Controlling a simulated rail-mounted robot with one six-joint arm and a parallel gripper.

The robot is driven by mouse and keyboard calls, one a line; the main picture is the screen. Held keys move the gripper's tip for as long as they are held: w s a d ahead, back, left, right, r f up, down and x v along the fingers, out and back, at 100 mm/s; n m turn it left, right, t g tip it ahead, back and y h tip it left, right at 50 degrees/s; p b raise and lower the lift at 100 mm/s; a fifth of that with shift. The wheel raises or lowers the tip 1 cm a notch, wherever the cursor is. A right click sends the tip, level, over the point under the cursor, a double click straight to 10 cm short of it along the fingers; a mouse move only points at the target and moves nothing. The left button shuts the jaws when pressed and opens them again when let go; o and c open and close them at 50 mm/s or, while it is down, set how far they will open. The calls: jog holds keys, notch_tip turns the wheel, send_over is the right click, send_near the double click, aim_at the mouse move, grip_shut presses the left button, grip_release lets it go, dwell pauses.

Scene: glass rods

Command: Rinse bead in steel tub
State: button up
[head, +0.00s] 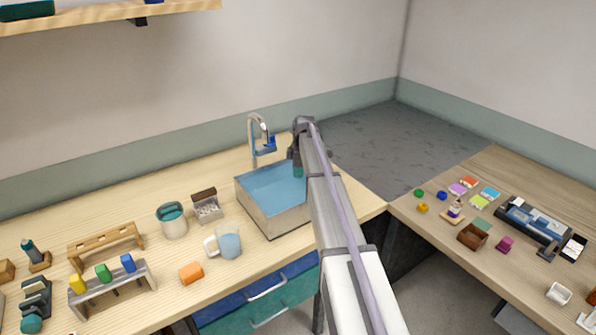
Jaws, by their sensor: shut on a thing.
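The steel tub (273,224) is a square metal basin at the right part of the wooden counter, with blue water (268,184) inside. My arm reaches over its right side and hides part of it. My gripper (297,164) is above the back right part of the tub, seen small and partly covered by my own arm. It is shut on a small teal piece (298,171), which may be the bead; its shape is hard to make out. I cannot tell whether this piece touches the water.
A tap (254,140) with a blue part (269,143) stands behind the tub. A jug (229,240), an orange block (191,273), a teal-topped pot (173,222) and a small box (208,208) stand left. A rack (112,284) holds coloured blocks. The right desk (440,243) carries small items.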

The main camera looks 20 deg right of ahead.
notch_tip(320, 180, up, 5)
jog(key=p, duration=0.5)
